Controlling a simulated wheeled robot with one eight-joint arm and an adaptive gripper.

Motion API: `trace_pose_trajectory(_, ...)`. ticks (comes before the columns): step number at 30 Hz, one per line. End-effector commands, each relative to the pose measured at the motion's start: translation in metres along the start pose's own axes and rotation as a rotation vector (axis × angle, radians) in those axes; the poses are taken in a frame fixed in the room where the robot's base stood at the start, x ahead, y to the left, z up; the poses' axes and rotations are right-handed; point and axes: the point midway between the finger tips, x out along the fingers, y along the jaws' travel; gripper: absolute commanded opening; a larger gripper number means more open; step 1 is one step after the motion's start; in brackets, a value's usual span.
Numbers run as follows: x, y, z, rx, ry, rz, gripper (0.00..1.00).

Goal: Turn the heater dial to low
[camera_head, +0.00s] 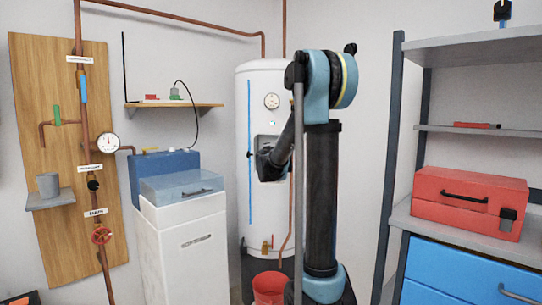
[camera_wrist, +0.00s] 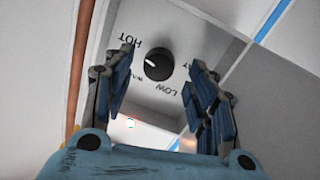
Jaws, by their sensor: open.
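The heater is a tall white tank (camera_head: 258,210) in the head view. Its dial (camera_wrist: 157,65) is a round black knob with a white mark, on a grey panel (camera_wrist: 190,40) in the wrist view. HOT is printed at upper left of the knob, LOW at lower right, and a partly hidden word at lower left. The white mark points left, toward the HOT side and away from LOW. My gripper (camera_wrist: 161,58) is open, one finger on each side of the knob, with gaps visible. In the head view my gripper (camera_head: 268,162) is at the tank's panel; the dial is hidden there.
A copper pipe (camera_wrist: 84,50) runs left of the panel in the wrist view. A white cabinet (camera_head: 190,250) stands left of the tank and a red bucket (camera_head: 269,288) below. A shelf rack with a red toolbox (camera_head: 468,200) stands at right.

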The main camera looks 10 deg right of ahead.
Motion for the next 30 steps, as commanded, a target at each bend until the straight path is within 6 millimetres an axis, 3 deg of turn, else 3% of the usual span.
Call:
trace_pose_trajectory(7, 0.022, 0.0, 0.0, 0.0, 0.0, 0.0, 0.52)
trace_pose_trajectory(18, 0.026, 0.0, 0.0, 0.0, 0.0, -0.001, 0.52)
trace_pose_trajectory(20, 0.025, 0.0, 0.0, 0.0, 0.0, -0.001, 0.41)
trace_pose_trajectory(24, 0.025, 0.0, 0.0, 0.0, 0.0, -0.001, 0.09)
trace_pose_trajectory(30, 0.025, 0.0, 0.0, -0.002, 0.0, -0.001, 0.08)
